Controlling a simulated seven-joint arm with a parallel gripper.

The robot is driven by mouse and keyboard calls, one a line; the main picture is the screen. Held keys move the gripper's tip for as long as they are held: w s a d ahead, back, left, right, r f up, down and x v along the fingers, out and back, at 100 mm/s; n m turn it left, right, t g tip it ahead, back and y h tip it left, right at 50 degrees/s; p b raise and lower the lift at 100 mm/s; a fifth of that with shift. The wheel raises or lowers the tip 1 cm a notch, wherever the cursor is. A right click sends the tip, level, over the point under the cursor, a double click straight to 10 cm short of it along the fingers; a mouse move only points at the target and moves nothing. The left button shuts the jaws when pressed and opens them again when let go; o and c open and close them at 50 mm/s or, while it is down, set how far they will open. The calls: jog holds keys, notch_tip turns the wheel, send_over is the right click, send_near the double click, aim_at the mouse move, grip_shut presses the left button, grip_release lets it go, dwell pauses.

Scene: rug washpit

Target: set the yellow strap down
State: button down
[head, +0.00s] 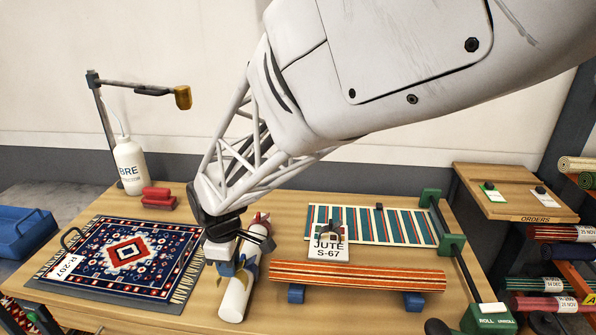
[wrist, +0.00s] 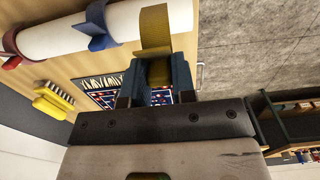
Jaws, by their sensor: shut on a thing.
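The yellow strap (wrist: 155,28) is a mustard-coloured band in the wrist view, and its lower part lies between the fingers of my gripper (wrist: 156,82). My gripper is shut on it. The strap's upper part reaches over the end of a white roll (wrist: 60,36); I cannot tell whether it touches the roll. The roll carries a blue strap (wrist: 101,22) and a red strap (wrist: 11,48). In the head view, my gripper (head: 236,266) is right over the white roll (head: 234,303) near the table's front, partly hiding it.
A patterned rug (head: 125,257) lies left of the roll. A striped rolled rug (head: 345,276) rests on blue supports to the right, with a JUTE S-67 tag (head: 327,250) behind it. A white bottle (head: 131,168) and red blocks (head: 158,197) stand at the back left.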

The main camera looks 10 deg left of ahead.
aim_at(234, 292)
jog(key=shift+f, duration=1.4)
jog(key=shift+f, duration=1.85)
jog(key=shift+f, duration=0.5)
jog(key=c, duration=0.9)
grip_release()
jog(key=shift+c, duration=0.2)
notch_tip(234, 292, up, 13)
